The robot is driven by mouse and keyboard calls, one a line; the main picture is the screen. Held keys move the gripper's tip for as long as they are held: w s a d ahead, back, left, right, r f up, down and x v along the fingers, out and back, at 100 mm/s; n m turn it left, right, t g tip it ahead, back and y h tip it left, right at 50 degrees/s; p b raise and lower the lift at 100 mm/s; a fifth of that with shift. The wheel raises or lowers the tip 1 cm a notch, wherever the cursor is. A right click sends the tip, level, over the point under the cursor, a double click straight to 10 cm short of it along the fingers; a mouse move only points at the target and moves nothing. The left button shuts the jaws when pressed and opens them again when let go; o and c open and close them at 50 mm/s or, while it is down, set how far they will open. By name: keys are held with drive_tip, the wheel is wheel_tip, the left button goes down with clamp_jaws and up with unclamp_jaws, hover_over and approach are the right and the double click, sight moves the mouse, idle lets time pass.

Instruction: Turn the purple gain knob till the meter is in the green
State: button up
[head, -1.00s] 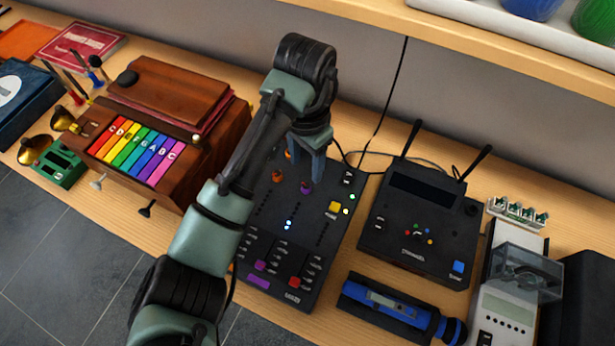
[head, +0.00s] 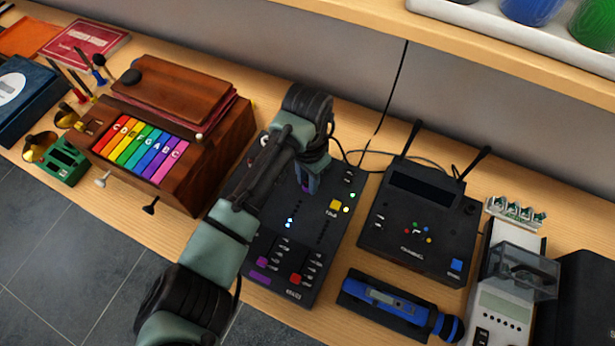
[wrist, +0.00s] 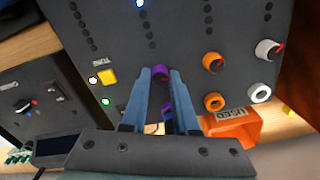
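The black mixer panel (head: 322,255) lies on the wooden bench. My gripper (head: 307,186) is low over its upper part. In the wrist view my gripper's two blue fingers (wrist: 160,76) are apart, one on each side of a purple knob (wrist: 160,71). A small gap seems to show, and I see no clear grip. Another purple knob (wrist: 168,112) shows partly between the fingers. Columns of small lights run along the panel; a few lit blue-white lights (head: 289,222) show in one column. I see no green lights in it. My arm hides the panel's upper left.
Orange (wrist: 212,62) and white (wrist: 267,50) knobs stand beside my fingers. A yellow button (head: 335,205) and small lit lights (head: 347,210) are to the right. A black device with antennas (head: 420,225) stands right; a wooden box with coloured keys (head: 180,135) stands left.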

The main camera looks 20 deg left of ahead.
clamp_jaws()
drive_tip(key=shift+m, duration=0.4)
drive_tip(key=m+p, duration=0.1)
drive_tip(key=m, duration=0.2)
drive_tip(key=shift+r+m, duration=0.1)
drive_tip(key=shift+m, duration=0.2)
drive_tip(key=shift+m+p, duration=0.5)
drive_tip(key=shift+m, duration=1.6)
drive_tip(key=o, duration=0.6)
unclamp_jaws()
drive_tip(key=shift+c, duration=0.2)
